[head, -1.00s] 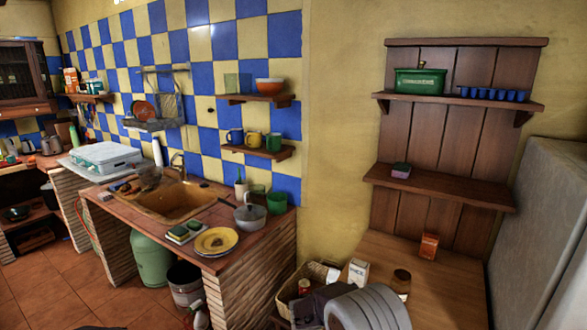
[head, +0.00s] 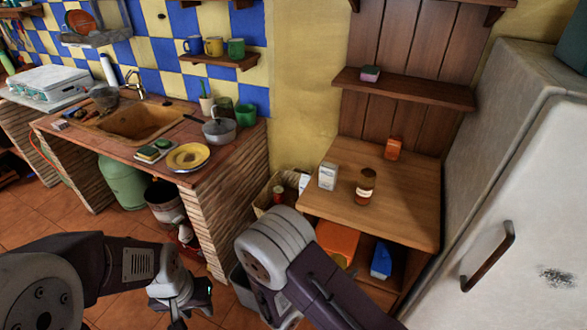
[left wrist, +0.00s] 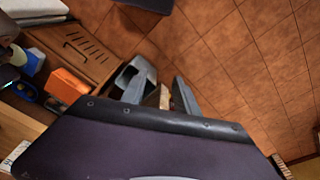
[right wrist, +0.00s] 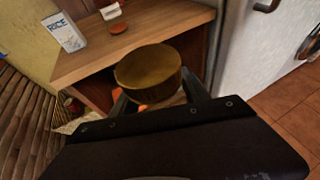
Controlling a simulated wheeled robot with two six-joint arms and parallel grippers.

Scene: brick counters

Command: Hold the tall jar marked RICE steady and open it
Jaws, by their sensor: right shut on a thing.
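My right gripper (right wrist: 158,98) is shut on a round brown-gold thing (right wrist: 148,72), which looks like the lid or top of a jar, in the right wrist view. No marking shows on it and what lies under it is hidden. In the head view my right arm runs off the bottom edge, so its gripper is out of sight. My left gripper (head: 178,303) is low at the left, empty, fingers apart in the left wrist view (left wrist: 157,88).
The fridge (head: 510,200) bounds the right. A brick sink counter (head: 110,135) is at left.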

